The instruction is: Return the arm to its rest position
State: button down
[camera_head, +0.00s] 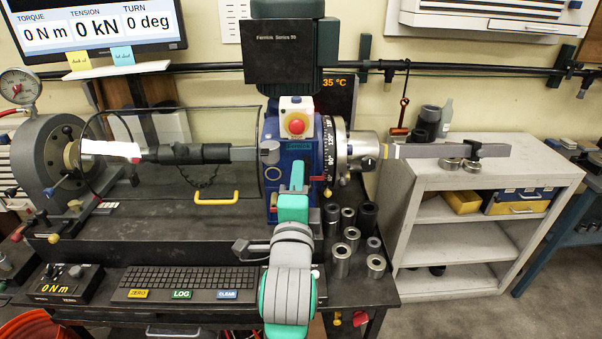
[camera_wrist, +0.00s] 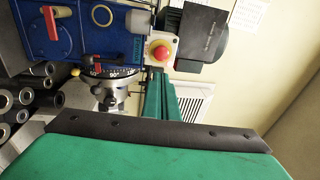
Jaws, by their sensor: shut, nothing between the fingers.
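My arm comes up from the bottom middle of the head view, with a grey and green joint low in the picture. My gripper (camera_head: 297,165) is a narrow green shape in front of the blue machine head (camera_head: 272,178), below its red button (camera_head: 296,126). Whether it touches the machine cannot be told. In the wrist view the narrow green fingers (camera_wrist: 154,88) are together and empty, close to the red button (camera_wrist: 158,52) in the picture. A broad green surface with a dark strip fills the lower part of that view.
Several metal sockets (camera_head: 346,240) stand on the bench right of my arm. A keyboard (camera_head: 190,283) lies to its left. A grey shelf (camera_head: 440,180) stands at the right, with a long bar (camera_head: 425,151) above it. Floor at lower right is clear.

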jog(key=shift+a+f, duration=0.1)
jog(key=s+f+n+g+y, duration=0.1)
jog(key=s+f+n, duration=0.55)
jog(key=f, duration=0.85)
jog(key=s+f+n+g, duration=0.1)
jog(key=s+f+n, duration=0.55)
jog(key=f, duration=0.75)
jog(key=s+f+n+g, duration=0.1)
jog(key=s+f+n, duration=0.2)
jog(key=s, duration=1.1)
jog(key=s+a+f+n+g, duration=0.1)
jog(key=s+f+n, duration=0.2)
jog(key=s, duration=1.2)
notch_tip(320, 180, down, 3)
jog(key=shift+s+a+f+y, duration=0.1)
jog(key=shift+s+a+y, duration=0.05)
jog(key=shift+a+y, duration=0.15)
jog(key=shift+s, duration=0.1)
